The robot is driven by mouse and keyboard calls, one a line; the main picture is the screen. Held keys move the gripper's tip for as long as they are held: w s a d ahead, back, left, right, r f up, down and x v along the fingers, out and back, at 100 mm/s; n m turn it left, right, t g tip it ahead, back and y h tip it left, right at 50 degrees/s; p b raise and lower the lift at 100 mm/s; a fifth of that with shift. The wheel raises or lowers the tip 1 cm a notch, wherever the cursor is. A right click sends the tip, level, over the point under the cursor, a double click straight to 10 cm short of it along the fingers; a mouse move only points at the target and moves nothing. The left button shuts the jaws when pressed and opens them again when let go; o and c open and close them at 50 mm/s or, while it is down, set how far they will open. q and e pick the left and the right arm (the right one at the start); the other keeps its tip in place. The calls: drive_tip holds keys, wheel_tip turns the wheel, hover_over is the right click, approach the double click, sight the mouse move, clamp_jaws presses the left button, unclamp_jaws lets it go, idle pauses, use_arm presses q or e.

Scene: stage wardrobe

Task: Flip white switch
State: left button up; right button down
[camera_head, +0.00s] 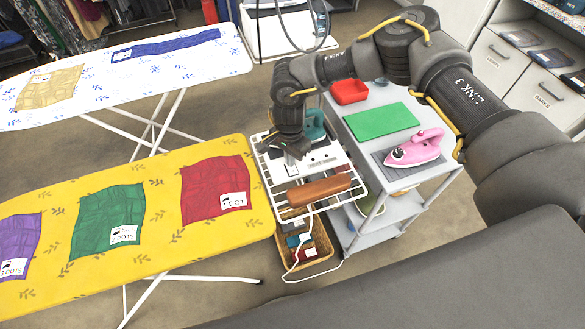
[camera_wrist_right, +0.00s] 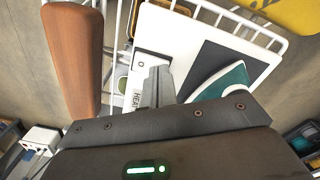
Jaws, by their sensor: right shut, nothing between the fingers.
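My right gripper (camera_head: 298,152) reaches down over a white wire rack (camera_head: 285,213), its fingers shut and empty. Close beside it is a white control strip (camera_head: 322,161) with small dark marks. In the right wrist view, my shut fingers (camera_wrist_right: 158,86) overlap this strip (camera_wrist_right: 150,62), and the letters HEAT show next to them. I cannot tell whether the fingertips touch the strip. My left gripper is not in view.
A grey cart (camera_head: 364,223) on the right holds a pink iron (camera_head: 415,150), green mat (camera_head: 381,121) and red tray (camera_head: 350,91). A yellow ironing board (camera_head: 150,225) is left.

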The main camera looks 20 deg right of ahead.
drive_tip(key=shift+f, duration=0.25)
drive_tip(key=shift+s+r, duration=0.1)
drive_tip(key=shift+r, duration=0.05)
drive_tip(key=shift+r+p, duration=0.35)
drive_tip(key=shift+r, duration=0.45)
drive_tip(key=shift+r+p, duration=1.05)
drive_tip(key=shift+r, duration=1.6)
